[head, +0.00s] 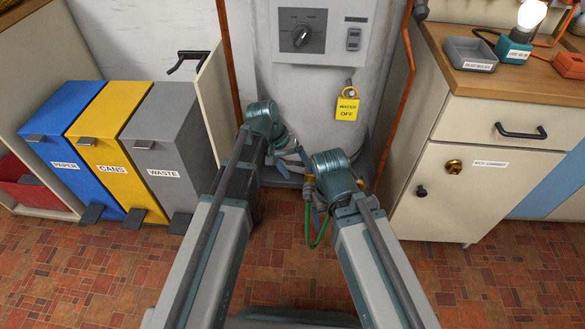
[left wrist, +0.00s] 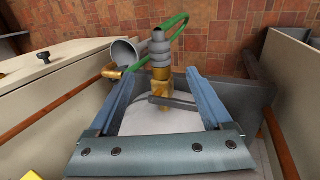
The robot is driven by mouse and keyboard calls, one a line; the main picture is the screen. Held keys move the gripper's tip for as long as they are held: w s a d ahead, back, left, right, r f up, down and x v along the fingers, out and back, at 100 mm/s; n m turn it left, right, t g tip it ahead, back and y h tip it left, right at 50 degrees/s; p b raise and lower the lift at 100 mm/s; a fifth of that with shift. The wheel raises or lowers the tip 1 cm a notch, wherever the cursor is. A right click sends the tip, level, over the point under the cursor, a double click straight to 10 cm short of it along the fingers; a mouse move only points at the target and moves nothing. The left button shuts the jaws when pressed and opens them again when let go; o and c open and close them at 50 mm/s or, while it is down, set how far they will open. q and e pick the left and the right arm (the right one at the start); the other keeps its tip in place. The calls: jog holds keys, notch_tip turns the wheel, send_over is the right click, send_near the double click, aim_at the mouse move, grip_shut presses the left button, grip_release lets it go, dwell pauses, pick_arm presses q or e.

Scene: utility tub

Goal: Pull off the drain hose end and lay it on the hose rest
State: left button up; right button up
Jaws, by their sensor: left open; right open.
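In the left wrist view, the drain hose end (left wrist: 158,45) is a ribbed grey cuff on a brass drain fitting (left wrist: 162,90), with green hose (left wrist: 176,24) behind it. My left gripper (left wrist: 163,74) is open, its blue fingers on either side of the fitting. In the head view the left gripper (head: 298,155) is low at the tank's front. My right gripper (head: 316,206) is open, lower and beside the green hose loop (head: 320,236); its fingers are mostly hidden by the wrist. A grey open cup (left wrist: 128,52) beside the cuff may be the hose rest; I cannot tell.
Blue, yellow and grey bins (head: 165,130) stand at left. A cabinet (head: 445,190) stands close at right. The tiled floor (head: 480,285) in front is clear.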

aim_at(307, 188)
pick_arm(q)
jog(key=b+x, duration=0.8)
jog(key=x, duration=0.1)
jog(key=shift+d+f, duration=0.1)
jog(key=shift+f, duration=0.3)
jog(key=shift+r, duration=0.1)
grip_shut()
